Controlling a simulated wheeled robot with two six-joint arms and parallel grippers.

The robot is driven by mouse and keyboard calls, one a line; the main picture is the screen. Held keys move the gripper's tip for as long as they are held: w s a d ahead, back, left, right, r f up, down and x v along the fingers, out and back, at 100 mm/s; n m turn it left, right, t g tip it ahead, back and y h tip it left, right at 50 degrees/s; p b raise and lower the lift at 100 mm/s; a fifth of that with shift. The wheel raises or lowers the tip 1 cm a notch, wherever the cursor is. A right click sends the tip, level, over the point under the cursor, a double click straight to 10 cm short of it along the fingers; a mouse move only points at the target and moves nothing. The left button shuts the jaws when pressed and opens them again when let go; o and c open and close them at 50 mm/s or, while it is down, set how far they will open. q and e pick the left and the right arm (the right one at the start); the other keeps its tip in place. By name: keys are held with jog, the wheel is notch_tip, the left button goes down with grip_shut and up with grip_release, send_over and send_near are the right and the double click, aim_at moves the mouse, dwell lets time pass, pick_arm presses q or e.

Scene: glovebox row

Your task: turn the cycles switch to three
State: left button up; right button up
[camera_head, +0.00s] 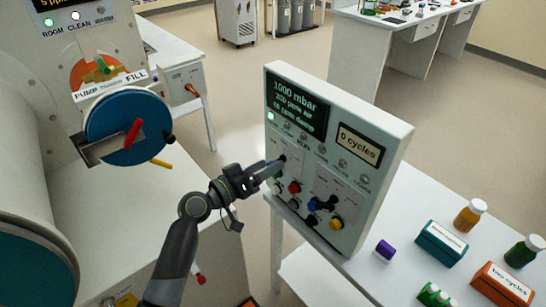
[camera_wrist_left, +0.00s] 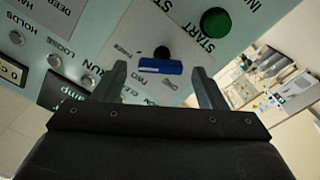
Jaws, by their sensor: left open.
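The control panel (camera_head: 338,150) stands tilted on a white table, with a "0 cycles" display (camera_head: 360,145) at its upper right. In the left wrist view, a switch with a black hub and a blue bar handle (camera_wrist_left: 161,67) sits on a pale plate with small tilted labels, one reading like "TWO". Which mark the bar points to is unclear. My left gripper (camera_head: 272,170) is at the panel's left side; in the wrist view its open fingers (camera_wrist_left: 160,76) stand either side of the handle, apart from it. My right gripper is out of view.
A green START button (camera_wrist_left: 215,22) sits close to the switch. The panel also carries a red knob (camera_head: 295,187), a blue-handled control (camera_head: 322,204) and a yellow knob (camera_head: 336,223). Bottles and boxes, including a teal box (camera_head: 441,243), stand on the table at right.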

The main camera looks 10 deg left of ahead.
pick_arm(q)
jog(key=shift+x, duration=1.4)
jog(key=c, duration=1)
jog(key=shift+n, duration=0.3)
jog(key=n, duration=0.3)
jog(key=shift+p, duration=0.35)
jog(key=shift+a+f+n+p, duration=0.1)
jog(key=shift+n+p, duration=0.2)
jog(key=shift+n, duration=1.4)
jog(key=shift+w, duration=0.1)
